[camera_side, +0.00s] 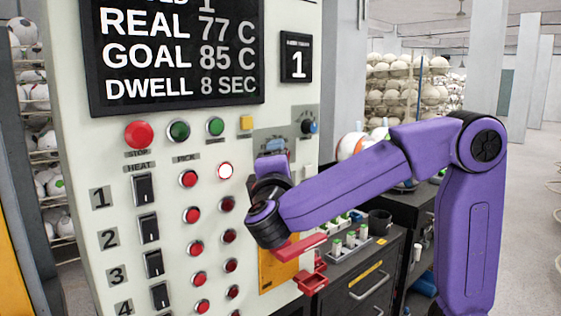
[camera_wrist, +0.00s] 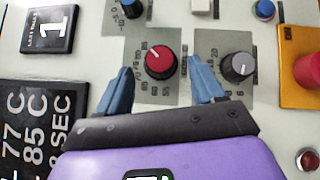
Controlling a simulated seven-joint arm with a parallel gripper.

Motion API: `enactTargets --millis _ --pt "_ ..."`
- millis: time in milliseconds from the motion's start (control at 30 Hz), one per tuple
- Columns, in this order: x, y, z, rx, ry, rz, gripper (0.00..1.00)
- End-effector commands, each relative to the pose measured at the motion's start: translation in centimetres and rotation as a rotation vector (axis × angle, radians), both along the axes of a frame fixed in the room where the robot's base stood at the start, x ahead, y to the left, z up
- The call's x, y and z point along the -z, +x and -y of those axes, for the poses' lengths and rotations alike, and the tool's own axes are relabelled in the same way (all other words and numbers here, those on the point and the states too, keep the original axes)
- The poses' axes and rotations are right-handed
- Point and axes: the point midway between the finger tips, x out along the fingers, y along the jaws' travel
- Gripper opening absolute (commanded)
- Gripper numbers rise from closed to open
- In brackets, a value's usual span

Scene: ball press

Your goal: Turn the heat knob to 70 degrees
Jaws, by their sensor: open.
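In the wrist view, a round red knob (camera_wrist: 160,61) with a black rim sits on a grey dial plate. Its white mark points up and left in the picture. My gripper (camera_wrist: 161,66) is open, with one blue finger on each side of the red knob; I cannot tell whether they touch it. A grey-topped black knob (camera_wrist: 238,67) on a second dial plate is just right of the right finger. In the side view, my gripper (camera_side: 274,152) is at the panel and hides the red knob.
The display (camera_side: 175,52) reads REAL 77 C, GOAL 85 C, DWELL 8 SEC. A blue knob (camera_wrist: 131,8) is above the red one in the wrist view. A red button on a yellow plate (camera_wrist: 290,92) lies right. Rocker switches (camera_side: 144,189) and red buttons line the panel.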

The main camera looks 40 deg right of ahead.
Motion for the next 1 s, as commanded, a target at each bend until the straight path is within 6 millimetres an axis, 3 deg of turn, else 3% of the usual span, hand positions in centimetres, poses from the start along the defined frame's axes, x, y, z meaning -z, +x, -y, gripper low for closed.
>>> enactTargets --millis 200,533,567,700,733,1000 --pt "-0.2 1.4 1.4 0.001 0.0 0.0 0.68" --pt "-0.2 1.7 1.6 -0.001 0.0 0.0 0.68" --pt "-0.2 1.7 1.6 -0.001 0.0 0.0 0.64" --pt "-0.2 1.7 1.6 -0.001 0.0 0.0 0.19" --pt "-0.2 1.7 1.6 -0.001 0.0 0.0 0.12" --pt "-0.1 1.6 1.6 -0.001 -0.019 -0.002 0.12"
